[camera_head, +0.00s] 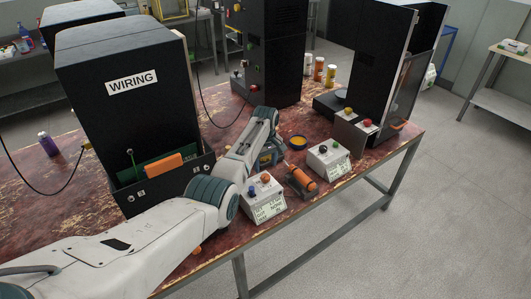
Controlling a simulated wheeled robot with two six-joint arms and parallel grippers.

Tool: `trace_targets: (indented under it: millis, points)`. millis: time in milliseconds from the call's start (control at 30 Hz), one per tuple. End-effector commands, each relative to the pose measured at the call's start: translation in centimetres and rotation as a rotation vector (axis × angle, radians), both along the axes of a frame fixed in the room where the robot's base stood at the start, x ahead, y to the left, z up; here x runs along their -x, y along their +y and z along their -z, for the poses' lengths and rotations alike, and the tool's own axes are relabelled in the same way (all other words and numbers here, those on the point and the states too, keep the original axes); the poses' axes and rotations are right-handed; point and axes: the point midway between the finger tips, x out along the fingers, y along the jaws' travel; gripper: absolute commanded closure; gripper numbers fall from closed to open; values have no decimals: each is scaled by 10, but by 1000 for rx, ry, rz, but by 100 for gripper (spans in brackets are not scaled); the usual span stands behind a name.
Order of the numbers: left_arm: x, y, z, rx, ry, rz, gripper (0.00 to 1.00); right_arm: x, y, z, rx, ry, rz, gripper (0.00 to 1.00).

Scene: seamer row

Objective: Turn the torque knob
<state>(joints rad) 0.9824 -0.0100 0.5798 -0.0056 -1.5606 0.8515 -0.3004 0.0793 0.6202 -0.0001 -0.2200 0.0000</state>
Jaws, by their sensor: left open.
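The torque knob cannot be told for sure, as the labels are too small to read. A white control box (263,203) on the bench carries an orange knob (266,178) and a blue button (252,190). A second white box (328,162) to its right has a dark knob (323,149) on top. My right gripper is not in view.
An orange cylindrical tool (302,180) lies between the first two boxes. A yellow-rimmed dish (298,142) sits behind it. The black WIRING machine (130,120) stands left, other black machines (270,50) behind. The worn bench's front edge runs close to the boxes.

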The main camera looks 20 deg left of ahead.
Motion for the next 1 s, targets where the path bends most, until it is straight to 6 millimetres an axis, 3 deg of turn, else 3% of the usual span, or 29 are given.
trace_targets:
  millis: [200, 333, 1000]
  points:
    - [-1, 0, -36, 0, -1, 0, 46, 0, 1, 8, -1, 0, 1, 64]
    - [0, 0, -48, 0, 0, 0, 46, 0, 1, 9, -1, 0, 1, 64]
    - [1, 0, -53, 0, 1, 0, 46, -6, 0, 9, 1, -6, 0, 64]
